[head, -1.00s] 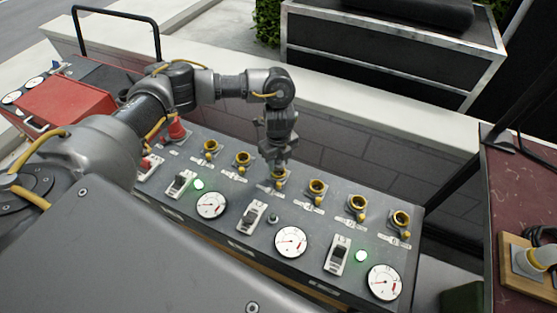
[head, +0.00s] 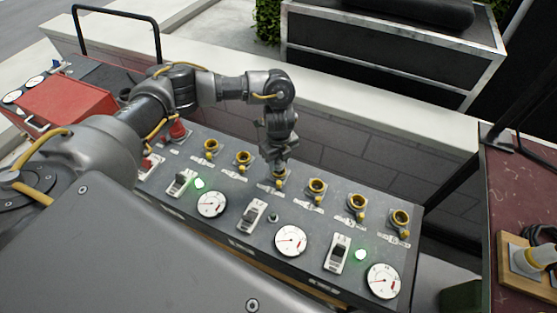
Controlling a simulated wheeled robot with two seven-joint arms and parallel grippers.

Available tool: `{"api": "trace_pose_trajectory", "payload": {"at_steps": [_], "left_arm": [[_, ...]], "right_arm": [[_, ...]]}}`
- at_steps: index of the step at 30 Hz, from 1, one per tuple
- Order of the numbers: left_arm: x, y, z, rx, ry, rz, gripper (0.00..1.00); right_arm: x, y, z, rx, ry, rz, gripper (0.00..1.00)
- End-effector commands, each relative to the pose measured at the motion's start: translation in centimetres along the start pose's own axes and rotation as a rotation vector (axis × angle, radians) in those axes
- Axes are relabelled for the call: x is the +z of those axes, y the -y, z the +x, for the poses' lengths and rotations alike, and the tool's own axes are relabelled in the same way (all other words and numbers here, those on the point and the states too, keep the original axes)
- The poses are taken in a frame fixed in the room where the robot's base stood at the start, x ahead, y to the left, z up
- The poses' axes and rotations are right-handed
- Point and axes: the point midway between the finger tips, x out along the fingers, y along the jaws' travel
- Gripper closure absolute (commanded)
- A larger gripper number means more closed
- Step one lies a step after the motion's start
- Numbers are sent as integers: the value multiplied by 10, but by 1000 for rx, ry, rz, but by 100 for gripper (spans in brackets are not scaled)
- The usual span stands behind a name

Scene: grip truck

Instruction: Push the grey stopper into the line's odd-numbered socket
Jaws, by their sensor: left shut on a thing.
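A row of several brass-rimmed sockets runs along the dark panel (head: 225,228). My left gripper (head: 277,167) points down over the third socket from the left (head: 279,181), its fingertips just above or at the rim. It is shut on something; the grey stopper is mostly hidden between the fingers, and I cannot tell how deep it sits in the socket. Sockets to the right, such as the fourth (head: 317,187), fifth (head: 357,203) and last (head: 400,218), look open. White number labels (head: 309,200) beside the sockets are too small to read surely. My right gripper is not in view.
Dials (head: 291,241), switches (head: 251,216) and green lamps (head: 361,255) fill the panel's near side. A red knob (head: 177,129) stands at its left end. A red box (head: 66,104) lies further left. A wooden block with a pale fitting (head: 527,262) is at far right.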

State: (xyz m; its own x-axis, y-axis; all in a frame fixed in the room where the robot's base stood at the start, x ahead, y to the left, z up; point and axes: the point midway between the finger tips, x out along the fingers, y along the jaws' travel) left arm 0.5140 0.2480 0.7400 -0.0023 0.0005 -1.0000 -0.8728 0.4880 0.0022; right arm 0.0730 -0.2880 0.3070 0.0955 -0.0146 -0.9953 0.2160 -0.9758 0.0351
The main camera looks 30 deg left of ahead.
Motion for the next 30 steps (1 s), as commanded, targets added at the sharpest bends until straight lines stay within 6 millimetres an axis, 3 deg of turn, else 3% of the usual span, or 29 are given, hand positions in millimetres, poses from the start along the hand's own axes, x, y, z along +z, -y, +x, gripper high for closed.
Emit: {"api": "trace_pose_trajectory", "payload": {"at_steps": [30], "left_arm": [[0,0,15,0,0,0,87]], "right_arm": [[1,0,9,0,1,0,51]]}}
